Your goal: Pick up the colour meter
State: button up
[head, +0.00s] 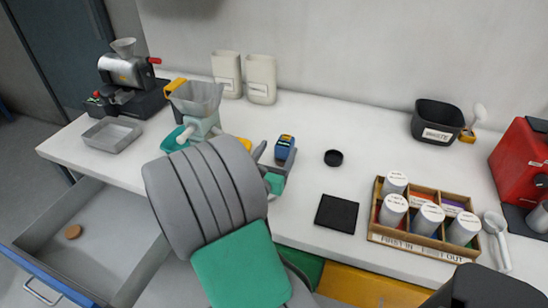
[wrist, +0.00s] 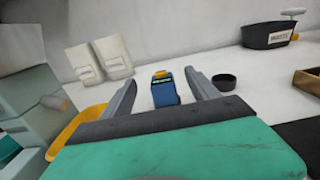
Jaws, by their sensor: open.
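The colour meter (head: 284,148) is a small blue device with a yellow top and a dark screen. It stands on the white counter, just beyond my gripper in the head view. In the wrist view the colour meter (wrist: 165,90) shows between the two fingers, nearer the middle of the gap. My gripper (head: 275,152) is open, with a finger on each side of the meter, and it also shows in the wrist view (wrist: 160,82).
A grinder with a grey hopper (head: 197,97) stands left of my gripper. A small black cap (head: 333,158) lies right of the meter, and a black pad (head: 337,213) in front. A wooden rack (head: 380,225) holds several canisters. An open drawer (head: 105,235) is at left.

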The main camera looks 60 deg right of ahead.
aim_at(285, 140)
jog(key=f, duration=0.1)
jog(key=f+b, duration=0.1)
jog(key=shift+w+f, duration=0.35)
jog(key=d, duration=0.5)
jog(key=d+p, duration=0.1)
jog(key=d, duration=0.2)
jog(key=shift+w+r, duration=0.25)
jog(key=shift+w, duration=0.1)
jog(key=shift+a, duration=0.1)
jog(key=shift+c, duration=0.3)
grip_shut()
jog(key=shift+r, duration=0.1)
